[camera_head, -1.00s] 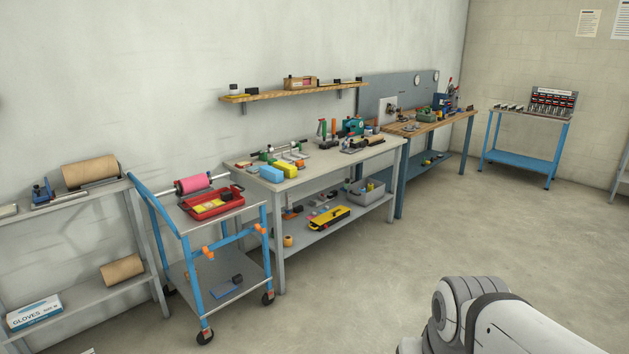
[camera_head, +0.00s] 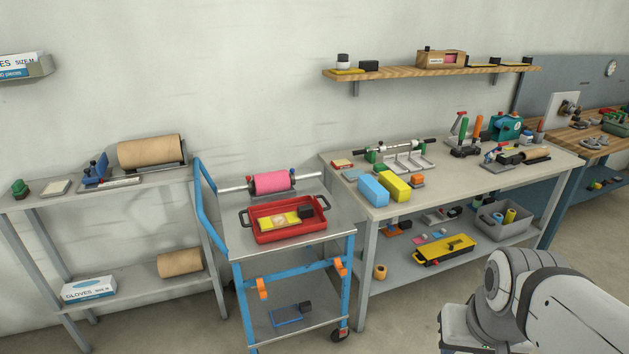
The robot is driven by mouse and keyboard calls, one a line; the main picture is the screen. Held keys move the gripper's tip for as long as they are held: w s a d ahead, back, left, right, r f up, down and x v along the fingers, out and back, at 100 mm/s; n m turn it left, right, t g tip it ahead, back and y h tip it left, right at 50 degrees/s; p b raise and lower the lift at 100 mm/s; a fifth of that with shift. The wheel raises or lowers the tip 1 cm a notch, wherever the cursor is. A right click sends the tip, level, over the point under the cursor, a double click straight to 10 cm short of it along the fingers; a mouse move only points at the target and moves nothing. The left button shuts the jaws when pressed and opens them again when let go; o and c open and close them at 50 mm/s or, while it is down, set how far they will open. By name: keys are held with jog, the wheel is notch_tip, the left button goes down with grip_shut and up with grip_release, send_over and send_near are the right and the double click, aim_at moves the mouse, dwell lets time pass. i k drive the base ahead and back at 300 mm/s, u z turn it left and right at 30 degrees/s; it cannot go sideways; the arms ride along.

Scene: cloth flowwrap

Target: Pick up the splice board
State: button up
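I cannot tell for certain which thing is the splice board. One candidate is a flat grey board with a blue upright clamp (camera_head: 98,172), on the top of the grey shelf unit at left, in front of a brown roll. Another is a long yellow piece with a black strip (camera_head: 443,249), lying on the lower shelf of the grey workbench. Both stand well apart from my arm. Only a white and grey part of my arm shows at the lower right; my gripper is outside the picture.
A blue-framed trolley (camera_head: 344,262) stands between the shelf unit (camera_head: 215,258) and the workbench (camera_head: 470,190). It carries a red tray (camera_head: 290,235) and a pink roll (camera_head: 272,181). A wooden wall shelf (camera_head: 400,74) hangs above the bench. Some bare floor shows in front.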

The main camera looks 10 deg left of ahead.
aim_at(288, 219)
jog(key=u, duration=0.5)
jog(key=i, duration=2.1)
jog(key=u, duration=0.5)
jog(key=k, duration=0.8)
jog(key=u, duration=0.15)
jog(key=i, duration=0.8)
jog(key=z, duration=0.05)
